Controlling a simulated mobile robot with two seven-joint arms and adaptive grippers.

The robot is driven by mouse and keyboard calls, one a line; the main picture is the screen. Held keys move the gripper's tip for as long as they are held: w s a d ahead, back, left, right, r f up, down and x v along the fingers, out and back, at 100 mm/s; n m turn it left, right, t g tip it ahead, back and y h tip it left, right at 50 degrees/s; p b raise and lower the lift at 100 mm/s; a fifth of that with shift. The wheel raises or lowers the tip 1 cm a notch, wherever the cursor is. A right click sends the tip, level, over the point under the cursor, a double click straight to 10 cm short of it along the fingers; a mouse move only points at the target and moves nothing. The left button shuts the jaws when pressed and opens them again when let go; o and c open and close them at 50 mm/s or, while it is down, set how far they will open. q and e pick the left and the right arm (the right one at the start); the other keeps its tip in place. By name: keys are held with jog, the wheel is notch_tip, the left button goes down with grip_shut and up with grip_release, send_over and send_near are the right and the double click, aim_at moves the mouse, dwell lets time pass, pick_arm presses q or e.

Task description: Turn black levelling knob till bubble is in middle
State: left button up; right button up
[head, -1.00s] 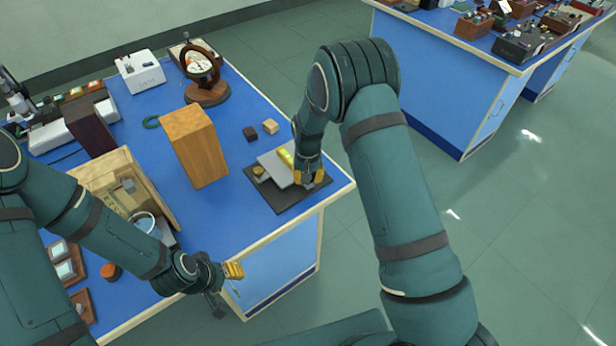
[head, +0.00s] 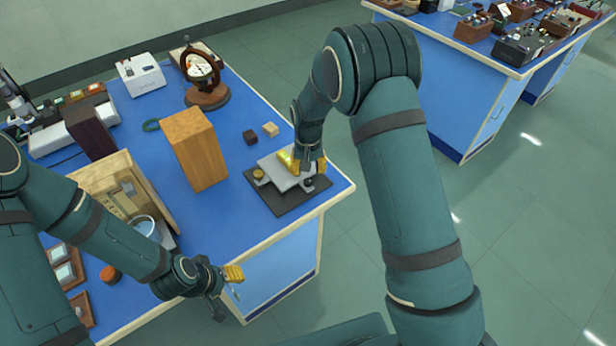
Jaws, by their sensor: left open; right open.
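A light grey levelling plate (head: 285,176) sits on a dark base (head: 284,201) near the right edge of the blue bench. A brass knob (head: 259,173) is at its left corner. A small black knob (head: 309,184) shows at its right front corner. A yellow-green bubble vial (head: 286,158) lies on the plate, partly hidden by my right gripper; the bubble is too small to make out. My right gripper (head: 308,165) is open, pointing down just behind and above the black knob, holding nothing. My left gripper (head: 226,290) is open and empty beyond the bench's front edge.
A tall wooden block (head: 195,150) stands left of the base. Two small cubes, dark (head: 250,137) and pale (head: 270,130), lie behind it. A round instrument on a wooden stand (head: 207,97) and a white box (head: 140,76) stand at the back. Bare bench lies in front of the block.

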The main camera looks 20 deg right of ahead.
aim_at(308, 181)
notch_tip(308, 181, up, 6)
jog(key=shift+r, duration=0.2)
dwell(0.4)
jog(key=s+a+f+y+b, duration=0.1)
jog(key=s+a+f+y, duration=0.1)
jog(key=s+f, duration=0.9)
jog(key=s+a+f+t+y, duration=0.1)
jog(key=s+a+f, duration=0.1)
jog(key=s, duration=0.4)
jog(key=s+a+f+t+y+b, duration=0.1)
jog(key=s+a+f, duration=0.2)
jog(key=s+f, duration=0.2)
jog(key=shift+s+b, duration=0.3)
jog(key=shift+s, duration=0.15)
